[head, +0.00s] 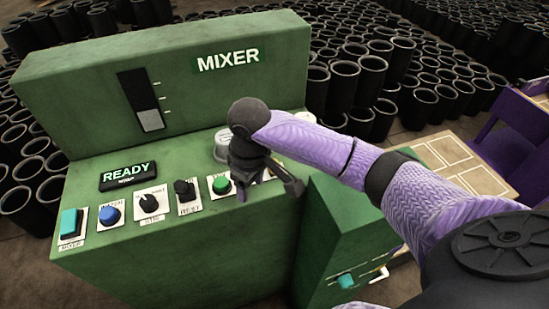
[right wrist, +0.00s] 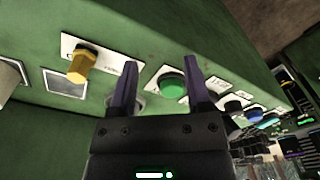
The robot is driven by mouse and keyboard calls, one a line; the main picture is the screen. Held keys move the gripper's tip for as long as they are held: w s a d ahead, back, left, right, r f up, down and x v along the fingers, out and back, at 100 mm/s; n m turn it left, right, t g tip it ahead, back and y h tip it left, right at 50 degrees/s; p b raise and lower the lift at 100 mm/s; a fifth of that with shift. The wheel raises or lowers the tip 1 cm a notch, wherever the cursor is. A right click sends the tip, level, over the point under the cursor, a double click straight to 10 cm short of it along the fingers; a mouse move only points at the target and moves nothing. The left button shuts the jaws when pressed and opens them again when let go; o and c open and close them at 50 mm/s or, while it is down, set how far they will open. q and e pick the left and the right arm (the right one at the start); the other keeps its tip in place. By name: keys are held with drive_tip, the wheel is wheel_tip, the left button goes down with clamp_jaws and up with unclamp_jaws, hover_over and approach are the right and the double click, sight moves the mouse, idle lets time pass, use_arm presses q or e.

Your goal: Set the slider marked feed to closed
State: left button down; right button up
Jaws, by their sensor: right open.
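The green mixer (head: 190,235) carries a row of controls on its sloped front, and I cannot read the word feed on any label. A yellow handle (right wrist: 80,66) on a white plate with unreadable lettering stands left of my jaws in the right wrist view; in the head view my gripper hides that area. My right gripper (head: 270,188) hangs over the right end of the panel, jaws apart and empty. In the right wrist view its fingers (right wrist: 160,64) point toward the panel, near a green button (right wrist: 172,86). My left gripper is not in view.
The panel also has a teal switch (head: 70,222), a blue button (head: 109,214), a black dial (head: 149,203) and a black control (head: 184,190). A slotted gauge (head: 137,90) and a READY display (head: 127,175) sit above. Black sleeves (head: 340,85) stand behind.

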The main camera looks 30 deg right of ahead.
sight(274, 161)
drive_tip(key=w+d+r+m, duration=0.1)
drive_tip(key=d+r, duration=0.1)
drive_tip(key=w+d+r+m, duration=0.1)
drive_tip(key=d+r, duration=0.2)
drive_tip(key=w+d+r, duration=0.1)
drive_tip(key=d+r, duration=0.1)
drive_tip(key=shift+w+d+r+m, duration=0.2)
drive_tip(key=shift+w+r+m, duration=0.05)
drive_tip(key=shift+r+m, duration=0.15)
drive_tip(key=shift+d+f, duration=0.15)
drive_tip(key=shift+d, duration=0.05)
wheel_tip(274, 161, down, 9)
drive_tip(key=b, duration=0.3)
drive_tip(key=shift+f, duration=0.2)
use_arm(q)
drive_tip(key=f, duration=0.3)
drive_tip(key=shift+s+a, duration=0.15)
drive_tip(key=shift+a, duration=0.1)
use_arm(e)
clamp_jaws()
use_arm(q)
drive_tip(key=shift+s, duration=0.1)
use_arm(e)
drive_tip(key=shift+r, duration=0.1)
